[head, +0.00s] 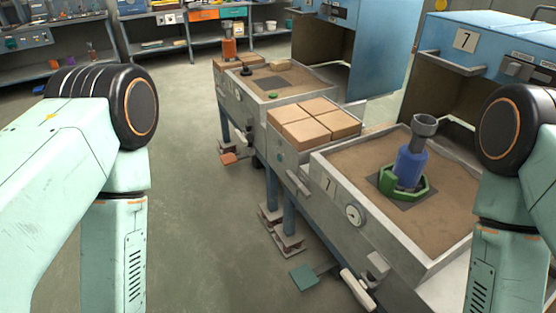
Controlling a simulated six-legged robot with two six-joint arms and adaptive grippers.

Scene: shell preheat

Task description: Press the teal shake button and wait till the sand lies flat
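The near sand box (325,172), marked 7, stands at right with brown sand (450,195) in it. The sand looks mostly even, though fine relief is too small to tell. A blue cylinder with a grey cup-shaped top (411,160) stands upright in the sand, inside a green collar (388,186) on a dark square patch. A flat teal plate (303,278) sits low beside the box's front; I cannot tell whether it is the shake button. Both my arms reach downward at the left and right edges. Neither gripper shows; both are out of frame.
Tan blocks (312,118) sit on a ledge behind the near box. A second sand box (262,82) stands farther back. A blue cabinet (490,45) marked 7 rises behind the near box. A white-handled lever (357,290) juts out low in front. The floor at left-centre is clear.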

